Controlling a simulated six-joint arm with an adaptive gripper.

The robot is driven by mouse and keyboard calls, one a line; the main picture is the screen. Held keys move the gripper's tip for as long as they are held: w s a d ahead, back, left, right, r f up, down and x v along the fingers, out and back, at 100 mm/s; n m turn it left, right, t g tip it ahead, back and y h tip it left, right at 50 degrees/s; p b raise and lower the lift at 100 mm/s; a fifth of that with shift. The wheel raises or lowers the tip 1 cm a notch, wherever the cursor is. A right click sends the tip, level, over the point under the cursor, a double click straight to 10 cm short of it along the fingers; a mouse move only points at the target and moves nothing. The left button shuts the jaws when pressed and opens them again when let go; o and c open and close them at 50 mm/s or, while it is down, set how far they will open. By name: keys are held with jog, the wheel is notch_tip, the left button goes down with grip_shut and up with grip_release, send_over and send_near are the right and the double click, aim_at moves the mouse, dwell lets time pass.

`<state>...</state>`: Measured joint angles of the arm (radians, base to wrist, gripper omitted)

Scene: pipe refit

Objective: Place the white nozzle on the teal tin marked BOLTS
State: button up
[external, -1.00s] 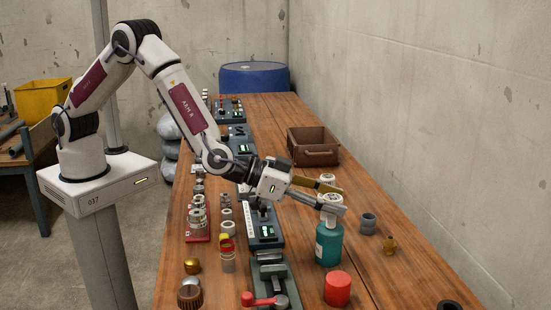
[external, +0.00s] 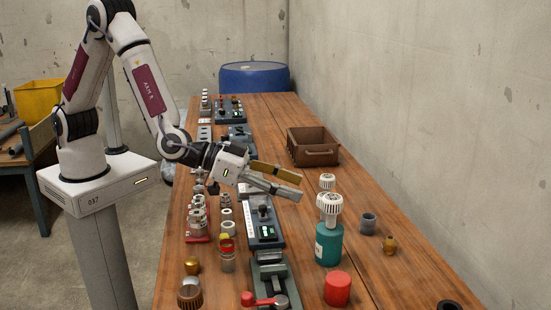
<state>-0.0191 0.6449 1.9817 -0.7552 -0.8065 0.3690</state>
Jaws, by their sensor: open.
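The teal tin (external: 328,246) stands upright on the right half of the bench, with a pale label on its left side too small to read. A white nozzle (external: 329,204) with a ribbed round head sits upright on top of the tin. A second white ribbed piece (external: 327,181) shows just behind it, its lower part partly hidden. My gripper (external: 298,187) is open and empty, to the left of the nozzle and apart from it, above the bench.
A red cylinder (external: 338,289) stands in front of the tin. A grey fitting (external: 368,223) and a brass piece (external: 389,245) stand to its right. A brown crate (external: 312,148) is behind. Dark fixtures (external: 263,224) line the bench's middle. The right strip of bench is mostly clear.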

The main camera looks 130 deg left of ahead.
jog(key=shift+v, duration=0.8)
jog(key=shift+r, duration=0.1)
jog(key=s+d+r+m+g+h, duration=0.1)
jog(key=s+d+r+m+h, duration=0.3)
jog(key=s+d+r+h, duration=0.75)
jog(key=s+d+m+g+y, duration=0.2)
jog(key=s+g+y, duration=0.2)
jog(key=s, duration=2.8)
jog(key=shift+s+r+m+g, duration=0.3)
jog(key=shift+r+g, duration=0.15)
jog(key=shift+g, duration=0.15)
